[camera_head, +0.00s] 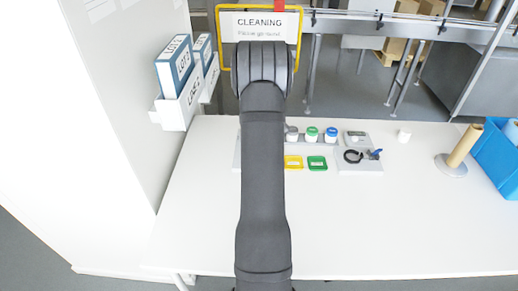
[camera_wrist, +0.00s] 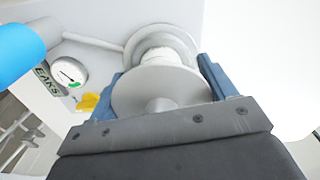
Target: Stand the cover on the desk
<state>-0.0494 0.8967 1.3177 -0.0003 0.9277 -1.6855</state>
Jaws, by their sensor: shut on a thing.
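In the wrist view, my gripper (camera_wrist: 160,72) has its two blue fingers on either side of a pale grey round cover (camera_wrist: 125,95) with a small knob in its middle. The fingers are shut on the cover. A ringed, pale round part (camera_wrist: 133,45) shows just behind it; I cannot tell whether they touch. In the head view my arm hides the gripper and the cover. The white desk (camera_head: 350,230) lies below, largely bare at the front.
A paper roll (camera_head: 463,147) and a blue crate (camera_head: 497,155) are at right.

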